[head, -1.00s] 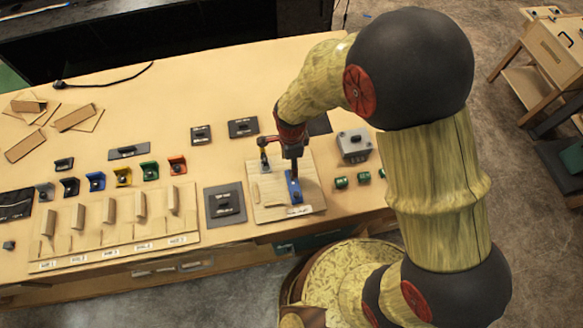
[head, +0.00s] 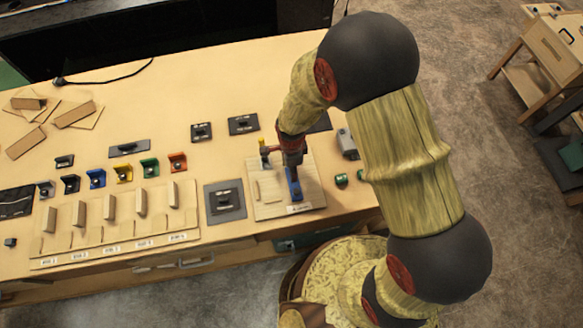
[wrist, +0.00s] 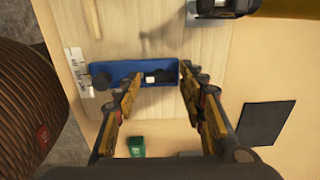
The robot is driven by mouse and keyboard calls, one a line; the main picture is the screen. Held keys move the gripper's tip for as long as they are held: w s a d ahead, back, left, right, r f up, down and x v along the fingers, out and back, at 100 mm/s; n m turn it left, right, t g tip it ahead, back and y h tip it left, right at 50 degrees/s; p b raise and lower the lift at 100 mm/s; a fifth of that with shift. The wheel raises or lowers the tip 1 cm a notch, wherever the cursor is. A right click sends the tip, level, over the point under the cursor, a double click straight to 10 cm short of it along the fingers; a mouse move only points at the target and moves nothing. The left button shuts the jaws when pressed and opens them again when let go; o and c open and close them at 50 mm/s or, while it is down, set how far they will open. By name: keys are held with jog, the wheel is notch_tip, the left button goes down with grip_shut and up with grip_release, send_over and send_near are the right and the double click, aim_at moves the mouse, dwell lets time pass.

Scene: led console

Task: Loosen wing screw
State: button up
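A blue block (head: 294,187) sits on the light wooden board (head: 268,208) near the table's front edge. My gripper (wrist: 161,76) is open above the block, one finger on each side of the dark part, with gaps visible. In the head view my gripper (head: 292,167) hides the block's far end.
A yellow-topped upright part (head: 262,145) stands on the board left of my gripper. A grey box (head: 347,143) and green pieces (head: 341,179) are to the right, partly behind my arm. A dark plate (head: 224,202) and a slotted wooden rack (head: 115,225) lie left.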

jog(key=c, duration=0.9)
